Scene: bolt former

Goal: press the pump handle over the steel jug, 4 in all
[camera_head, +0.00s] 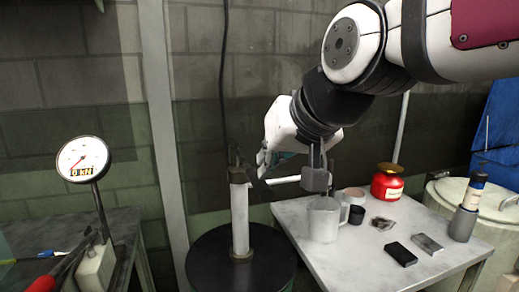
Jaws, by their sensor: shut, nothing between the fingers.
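The pump is a pale upright post (240,218) on a black drum (218,262), with dark parts and a pale horizontal arm (286,180) at its top. The arm points right towards the steel jug (323,220), which stands upright on the grey table. My gripper (264,164) is shut and empty, pointing down and left beside the pump top. Dark handle parts and my fingers overlap there, so I cannot tell whether they touch. A grey block (316,179) shows just above the jug. The jug's inside is hidden.
On the table (300,213) are a dark cup (356,215), a red canister (387,185), dark and grey blocks (400,254) and a bottle (473,192) in a holder. A dial gauge (83,159) stands at left. A wall closes the back.

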